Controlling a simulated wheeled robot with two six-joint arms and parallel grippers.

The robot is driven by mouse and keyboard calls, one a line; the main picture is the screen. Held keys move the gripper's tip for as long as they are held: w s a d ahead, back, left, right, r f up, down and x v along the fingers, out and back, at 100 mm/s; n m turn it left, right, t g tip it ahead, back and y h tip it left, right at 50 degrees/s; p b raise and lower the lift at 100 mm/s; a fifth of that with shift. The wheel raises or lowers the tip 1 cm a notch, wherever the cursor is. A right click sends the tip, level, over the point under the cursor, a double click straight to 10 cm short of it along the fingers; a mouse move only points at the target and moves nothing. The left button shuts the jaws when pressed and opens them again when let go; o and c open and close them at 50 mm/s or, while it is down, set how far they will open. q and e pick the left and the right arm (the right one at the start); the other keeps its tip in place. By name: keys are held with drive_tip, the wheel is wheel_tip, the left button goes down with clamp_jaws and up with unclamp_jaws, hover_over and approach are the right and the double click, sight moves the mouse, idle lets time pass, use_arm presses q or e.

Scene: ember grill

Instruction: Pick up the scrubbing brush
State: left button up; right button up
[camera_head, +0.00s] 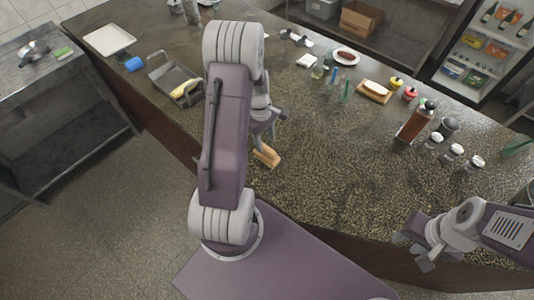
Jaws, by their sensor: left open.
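A small light-wood block, which looks like the scrubbing brush (267,156), lies on the speckled counter near its front edge, just below my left gripper in the picture. My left gripper (270,130) is open, pointing down beside and over the brush. The arm's large links hide part of the gripper and the counter around it; whether a finger touches the brush I cannot tell. My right gripper (418,252) is open and empty at the lower right, near the counter's front edge.
The counter (340,170) right of the brush is clear.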

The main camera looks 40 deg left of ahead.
sight(267, 148)
use_arm(q)
drive_tip(key=f, duration=0.1)
drive_tip(key=f+p, duration=0.1)
drive_tip(key=f, duration=0.2)
drive_tip(key=shift+s+d, duration=0.3)
drive_tip(key=shift+d, duration=0.05)
drive_tip(key=shift+w+d+f, duration=0.1)
drive_tip(key=shift+w+f, duration=0.15)
drive_tip(key=shift+f, duration=0.2)
drive_tip(key=shift+s, duration=0.2)
clamp_jaws()
drive_tip(key=shift+w, duration=0.1)
drive_tip(key=shift+r, duration=0.15)
drive_tip(key=shift+w+r, duration=0.1)
drive_tip(key=shift+r, duration=0.2)
wheel_tip(267, 148, up, 3)
drive_tip(key=shift+f+b, duration=0.15)
drive_tip(key=shift+b, duration=0.25)
drive_tip(key=s+d+r+b, duration=0.1)
drive_tip(key=s+d+r, duration=0.6)
drive_tip(key=s, duration=0.2)
drive_tip(key=shift+s+r+b, duration=0.15)
drive_tip(key=shift+r+b, duration=0.1)
drive_tip(key=shift+b, duration=0.15)
